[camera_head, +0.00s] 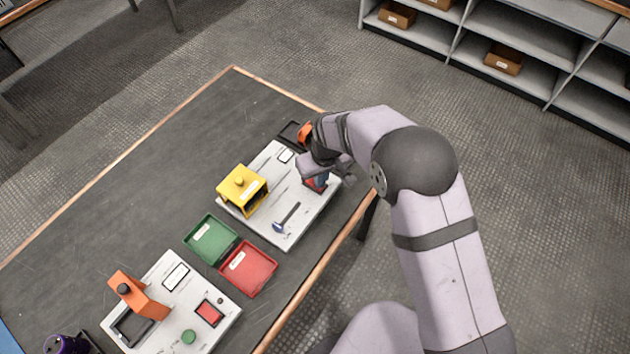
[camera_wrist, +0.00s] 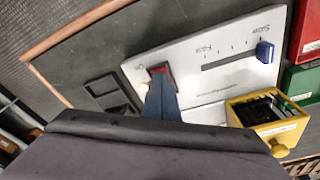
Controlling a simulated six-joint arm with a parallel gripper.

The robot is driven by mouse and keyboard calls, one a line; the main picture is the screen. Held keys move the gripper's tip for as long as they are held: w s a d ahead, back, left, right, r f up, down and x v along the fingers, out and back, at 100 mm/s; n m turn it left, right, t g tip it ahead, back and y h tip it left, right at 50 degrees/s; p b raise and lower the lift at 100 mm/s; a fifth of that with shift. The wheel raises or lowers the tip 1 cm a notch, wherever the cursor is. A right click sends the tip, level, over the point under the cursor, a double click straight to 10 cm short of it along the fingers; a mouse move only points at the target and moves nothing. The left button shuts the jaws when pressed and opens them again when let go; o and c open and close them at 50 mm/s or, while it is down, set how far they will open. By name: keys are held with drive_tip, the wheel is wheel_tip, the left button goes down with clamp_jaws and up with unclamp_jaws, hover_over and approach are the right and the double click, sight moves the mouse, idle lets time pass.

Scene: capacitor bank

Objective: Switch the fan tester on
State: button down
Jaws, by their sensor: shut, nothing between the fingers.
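The fan tester is a pale grey-white panel (camera_head: 262,222) that also shows in the wrist view (camera_wrist: 222,84). It carries a yellow box (camera_head: 243,190) with a round knob; in the wrist view the yellow box (camera_wrist: 268,128) holds something black. A blue slider knob (camera_wrist: 264,50) sits at one end of a dark slot. A red rocker switch (camera_wrist: 160,71) in a dark frame is at the other end of the panel. My gripper (camera_wrist: 161,92) is shut and empty, its bluish fingertips at the red switch, hiding part of it. I cannot tell whether they touch, nor which way the switch is tilted.
A green tray (camera_head: 193,250) and a red tray (camera_head: 271,276) lie beside the panel. A second white panel (camera_head: 165,340) with an orange piece (camera_head: 138,294) is nearer the front. A black tray (camera_wrist: 98,93) lies beyond the switch.

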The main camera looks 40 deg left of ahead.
wheel_tip(320, 180, up, 7)
drive_tip(key=p, duration=0.4)
drive_tip(key=shift+p, duration=0.3)
drive_tip(key=shift+f, duration=0.1)
idle(0.5)
drive_tip(key=s+d+f+h, duration=0.1)
drive_tip(key=s+d, duration=0.1)
drive_tip(key=d, duration=0.1)
drive_tip(key=s+d+f+g+h, duration=0.1)
drive_tip(key=s+d+f, duration=0.1)
drive_tip(key=d, duration=0.1)
drive_tip(key=s+d+f+m+g, duration=0.1)
drive_tip(key=s+d, duration=0.2)
drive_tip(key=d, duration=0.1)
drive_tip(key=shift+f+h, duration=0.35)
drive_tip(key=shift+h, duration=0.05)
drive_tip(key=s+d+r+m+g, duration=0.15)
drive_tip(key=d+r, duration=0.25)
drive_tip(key=d, duration=0.4)
drive_tip(key=s+d+r+m, duration=0.3)
drive_tip(key=d, duration=0.6)
drive_tip(key=s+d+r+m, duration=0.2)
drive_tip(key=d+r, duration=0.2)
drive_tip(key=d, duration=0.4)
drive_tip(key=w+d+r+m+t+y, duration=0.1)
drive_tip(key=w+d+r+m, duration=0.3)
drive_tip(key=d, duration=0.4)
drive_tip(key=shift+w+r+t, duration=0.55)
drive_tip(key=shift+r+t, duration=0.15)
drive_tip(key=shift+t, duration=0.05)
